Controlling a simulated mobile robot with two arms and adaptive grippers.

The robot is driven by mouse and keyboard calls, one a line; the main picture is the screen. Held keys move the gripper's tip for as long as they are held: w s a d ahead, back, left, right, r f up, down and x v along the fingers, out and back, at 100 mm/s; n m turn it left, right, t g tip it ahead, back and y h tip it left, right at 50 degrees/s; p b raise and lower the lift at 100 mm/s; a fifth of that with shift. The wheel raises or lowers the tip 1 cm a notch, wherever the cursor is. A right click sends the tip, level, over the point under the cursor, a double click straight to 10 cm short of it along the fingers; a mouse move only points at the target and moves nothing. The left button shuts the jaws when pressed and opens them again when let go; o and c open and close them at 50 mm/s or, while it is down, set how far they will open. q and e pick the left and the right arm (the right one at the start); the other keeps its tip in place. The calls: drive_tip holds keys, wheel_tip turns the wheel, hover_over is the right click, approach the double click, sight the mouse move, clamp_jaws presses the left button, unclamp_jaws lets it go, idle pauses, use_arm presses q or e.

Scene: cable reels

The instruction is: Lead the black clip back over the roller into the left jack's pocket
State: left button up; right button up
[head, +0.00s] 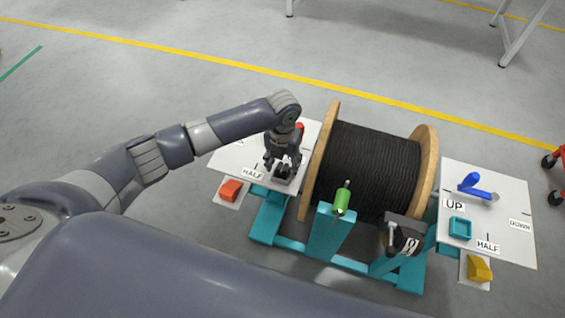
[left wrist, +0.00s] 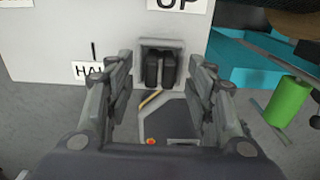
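A black two-part piece, which looks like the black clip (left wrist: 160,69), sits inside a square grey pocket (left wrist: 176,43) at the edge of the left white panel. My left gripper (head: 282,172) is over this pocket in the head view. In the left wrist view its fingers (left wrist: 162,92) are spread wide, one on each side, with a gap between them and the black piece. The gripper looks empty. The green roller (head: 342,198) stands on the teal frame in front of the reel, to the right of my left gripper. My right gripper is not in view.
The reel of black cable (head: 370,170) stands close right of my left gripper. The right panel (head: 510,225) bears a blue handle (head: 474,187) and a teal square pocket (head: 460,228). A black-and-grey device (head: 402,238) is on the frame.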

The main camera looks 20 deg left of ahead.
use_arm(q)
wheel_tip(320, 180, up, 12)
idle(0.6)
idle(0.5)
